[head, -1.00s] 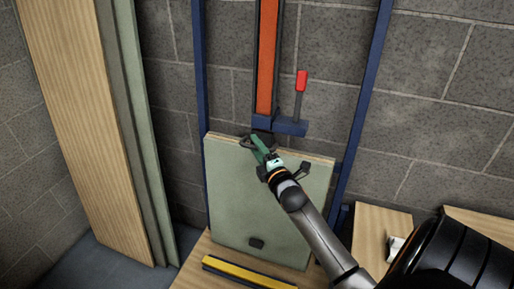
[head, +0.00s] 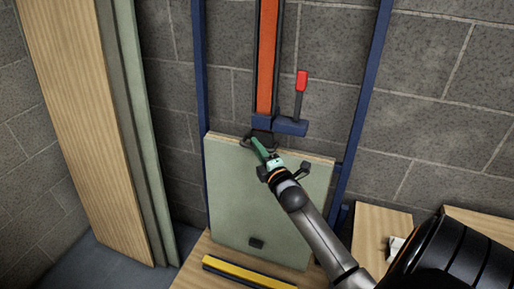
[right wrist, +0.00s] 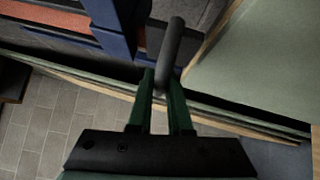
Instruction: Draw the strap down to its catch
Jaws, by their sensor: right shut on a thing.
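The orange strap (head: 268,60) hangs in a dark vertical channel on the wall, above the pale green panel (head: 225,195). A dark end piece (head: 262,135) shows below the strap, at the panel's top edge. My right gripper (head: 260,150) is at this piece. In the right wrist view its green fingers (right wrist: 163,92) are shut on a dark round bar (right wrist: 172,45). A small dark block, probably the catch (head: 256,244), sits low on the panel face, well below the gripper and apart from it. My left gripper is not in view.
A blue clamp (head: 290,126) with a red-tipped lever (head: 301,82) sits beside the strap. Blue posts (head: 200,70) flank the panel. A yellow-topped bar (head: 245,272) lies at its foot. Tall boards (head: 70,100) lean at left.

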